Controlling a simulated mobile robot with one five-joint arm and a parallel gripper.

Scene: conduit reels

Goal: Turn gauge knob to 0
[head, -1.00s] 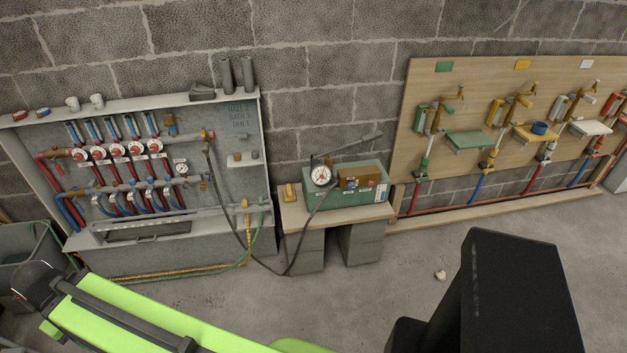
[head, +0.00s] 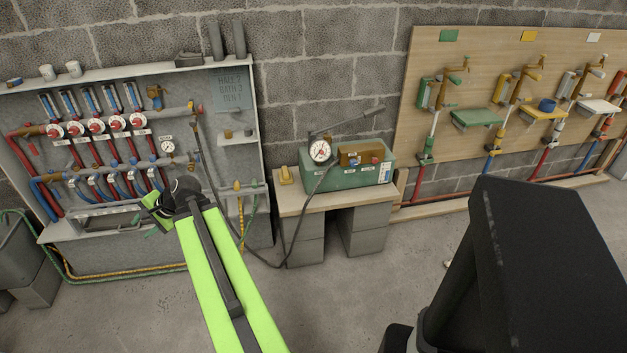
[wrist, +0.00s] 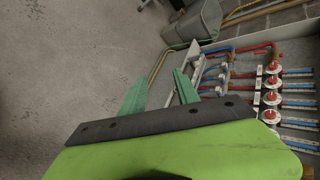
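A round white gauge (head: 320,151) with a red mark stands at the left of the green pump box (head: 345,178) on a small bench. A brass block (head: 351,158) beside it carries small red and blue parts; I cannot tell which is the gauge knob. A smaller white gauge (head: 168,147) sits on the manifold cabinet. My gripper (head: 154,212) is in front of this cabinet, left of the bench and apart from both gauges. In the wrist view, the green fingers of my gripper (wrist: 158,88) are spread with nothing between them.
The manifold cabinet (head: 225,105) has several red knobs and red and blue pipes. A black hose (head: 262,262) loops from the cabinet to the pump bench (head: 290,206). A wooden tap board (head: 415,120) stands at the right. Grey floor (head: 330,310) in front is clear.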

